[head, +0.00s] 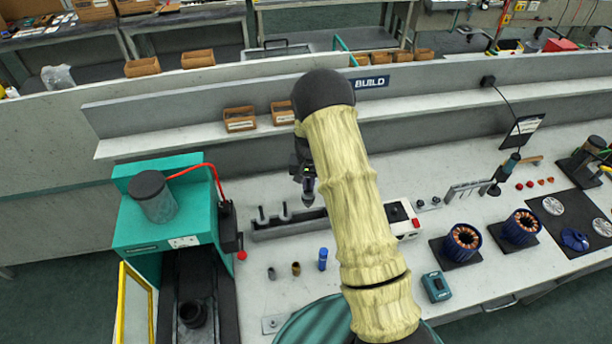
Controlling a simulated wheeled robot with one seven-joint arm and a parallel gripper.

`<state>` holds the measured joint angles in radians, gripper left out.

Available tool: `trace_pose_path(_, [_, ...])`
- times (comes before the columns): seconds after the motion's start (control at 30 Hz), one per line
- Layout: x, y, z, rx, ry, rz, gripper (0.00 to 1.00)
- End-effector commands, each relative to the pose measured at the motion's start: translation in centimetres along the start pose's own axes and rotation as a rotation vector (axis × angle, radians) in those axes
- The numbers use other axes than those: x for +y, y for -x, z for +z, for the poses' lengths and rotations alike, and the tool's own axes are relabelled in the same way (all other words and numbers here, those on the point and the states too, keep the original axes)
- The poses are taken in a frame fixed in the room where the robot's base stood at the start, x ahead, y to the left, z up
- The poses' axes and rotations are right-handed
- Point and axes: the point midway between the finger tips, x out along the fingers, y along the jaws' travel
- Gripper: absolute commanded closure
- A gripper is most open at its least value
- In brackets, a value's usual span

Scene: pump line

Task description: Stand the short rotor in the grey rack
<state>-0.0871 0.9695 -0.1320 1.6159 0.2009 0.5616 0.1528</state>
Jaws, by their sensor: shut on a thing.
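My gripper (307,178) is left of my arm and shut on a small grey and dark part (308,200), which looks like a rotor. The part points down, and its upper portion is hidden in the jaws. I cannot judge its full length. The long grey rack (290,232) lies on the bench below and around it in the picture. Upright grey pieces (285,213) stand at the rack's left part. The held part appears above the rack; I cannot tell whether it touches. My arm hides the rack's right end.
A teal press (160,215) with a red cable stands left. In front of the rack are a grey cylinder (271,273), a brown one (295,268) and a blue one (323,259). Blue-ringed stators (463,240) stand right. A shelf (210,142) with brown bins runs behind.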

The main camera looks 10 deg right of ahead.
Motion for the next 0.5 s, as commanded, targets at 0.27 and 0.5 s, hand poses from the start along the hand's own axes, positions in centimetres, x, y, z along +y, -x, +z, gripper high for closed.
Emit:
trace_pose_path(0.27, [-0.09, -0.05, -0.03, 0.002, 0.001, -0.001, 1.00])
trace_pose_path(0.5, [-0.07, -0.58, -0.01, 0.001, 0.001, 0.000, 1.00])
